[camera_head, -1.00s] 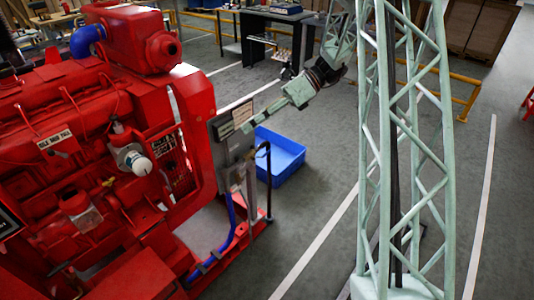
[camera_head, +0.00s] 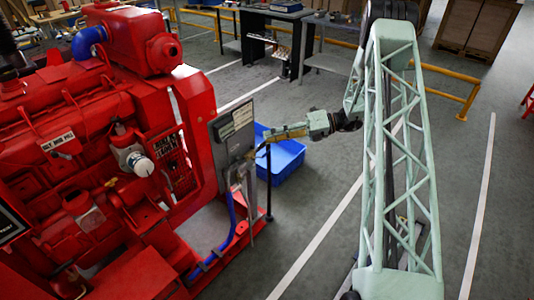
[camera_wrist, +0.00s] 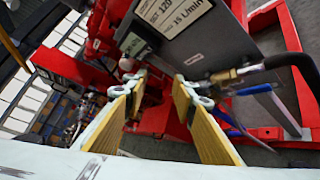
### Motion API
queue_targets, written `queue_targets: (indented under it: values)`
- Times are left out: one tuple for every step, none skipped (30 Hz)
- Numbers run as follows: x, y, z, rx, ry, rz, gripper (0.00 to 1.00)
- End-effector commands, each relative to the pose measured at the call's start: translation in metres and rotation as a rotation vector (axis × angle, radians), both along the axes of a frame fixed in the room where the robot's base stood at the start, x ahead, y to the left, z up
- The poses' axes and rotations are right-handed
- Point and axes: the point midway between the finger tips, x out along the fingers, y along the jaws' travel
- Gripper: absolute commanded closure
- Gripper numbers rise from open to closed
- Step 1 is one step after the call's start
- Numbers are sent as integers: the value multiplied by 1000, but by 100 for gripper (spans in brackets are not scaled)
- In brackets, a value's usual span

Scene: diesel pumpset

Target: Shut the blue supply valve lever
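My gripper (camera_wrist: 161,88) is open and empty, with yellow pads apart, close in front of the grey panel (camera_wrist: 215,40). In the head view my gripper (camera_head: 266,142) is at the right edge of the panel (camera_head: 233,128). A brass valve fitting (camera_wrist: 224,76) with a black hose sits right of the right fingertip, seemingly apart from it. A short blue bar (camera_wrist: 254,89) shows just right of and below the fitting; I cannot tell whether it is the lever. The lever is too small to make out in the head view.
The red diesel engine (camera_head: 90,150) fills the left. A blue hose (camera_head: 233,220) runs down below the panel to the red base. A blue bin (camera_head: 287,160) lies on the floor behind my gripper.

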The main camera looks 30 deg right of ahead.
Motion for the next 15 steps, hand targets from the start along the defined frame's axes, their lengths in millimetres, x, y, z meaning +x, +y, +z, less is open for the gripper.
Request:
queue_targets:
  values:
    - [1, -8, -9, 20, 16, -22, 75]
    - [2, -12, -14, 34, 25, -36, 75]
    - [3, -16, -21, 52, 39, -52, 75]
    - [4, -20, -25, 64, 49, -64, 75]
    - [5, -24, -30, 78, 57, -76, 75]
    - [6, -29, -36, 96, 70, -93, 75]
    - [6, -33, -41, 109, 79, -106, 75]
    - [6, -37, -47, 122, 89, -119, 75]
    - [7, -42, -53, 140, 101, -136, 75]
    - [7, -46, -58, 154, 110, -148, 75]
    - [8, -50, -63, 166, 119, -159, 75]
    - [8, -55, -70, 185, 131, -176, 75]
    - [8, -59, -75, 200, 139, -189, 75]
    - [7, -62, -80, 214, 148, -200, 75]
    - [7, -67, -87, 232, 160, -217, 75]
